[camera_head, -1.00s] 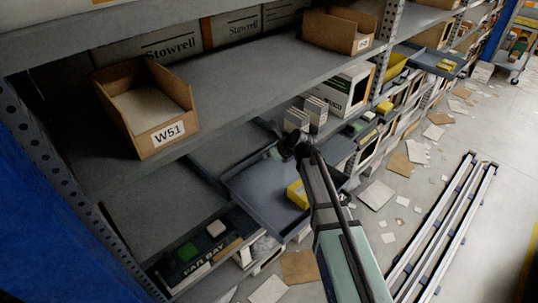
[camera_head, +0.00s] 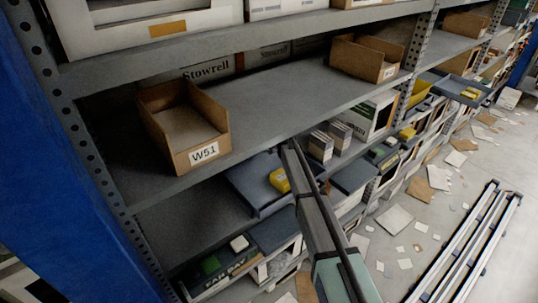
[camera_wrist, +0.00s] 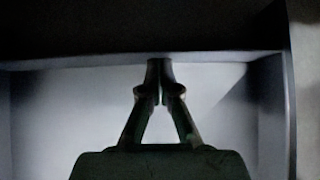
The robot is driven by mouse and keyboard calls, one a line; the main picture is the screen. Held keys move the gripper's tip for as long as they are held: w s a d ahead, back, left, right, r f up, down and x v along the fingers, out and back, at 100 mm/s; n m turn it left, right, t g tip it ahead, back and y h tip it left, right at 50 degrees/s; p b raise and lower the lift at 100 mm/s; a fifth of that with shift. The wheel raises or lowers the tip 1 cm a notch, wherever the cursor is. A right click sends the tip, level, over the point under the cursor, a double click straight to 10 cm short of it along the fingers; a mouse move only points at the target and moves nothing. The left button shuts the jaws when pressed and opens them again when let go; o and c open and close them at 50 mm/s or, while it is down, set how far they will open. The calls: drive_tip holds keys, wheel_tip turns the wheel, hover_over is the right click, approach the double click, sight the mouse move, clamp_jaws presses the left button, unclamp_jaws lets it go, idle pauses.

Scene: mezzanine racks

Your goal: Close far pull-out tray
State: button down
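A blue-grey pull-out tray (camera_head: 250,183) is on the lower level of the near bay, with a yellow item (camera_head: 279,181) in it. The shelf above and my arm hide part of it. Another blue-grey pull-out tray (camera_head: 452,84) sticks out farther down the rack at the upper right. In the wrist view my gripper (camera_wrist: 159,64) has its fingers together, with nothing seen between them. The fingertips are at the rim of a tray wall (camera_wrist: 80,61), above a pale tray floor; I cannot tell whether they touch. In the head view the fingertips are not clearly visible.
A cardboard bin marked W51 (camera_head: 185,128) and a second bin (camera_head: 366,58) stand on the shelf above. A perforated upright (camera_head: 418,60) divides the bays. Papers litter the floor, and a pale railed frame (camera_head: 470,240) lies at the right.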

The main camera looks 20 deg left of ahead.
drive_tip(key=w+a, duration=0.2)
drive_tip(key=shift+a, duration=0.4)
drive_tip(key=shift+w+a+r, duration=0.15)
drive_tip(key=shift+w+a, duration=0.05)
drive_tip(key=shift+w, duration=0.05)
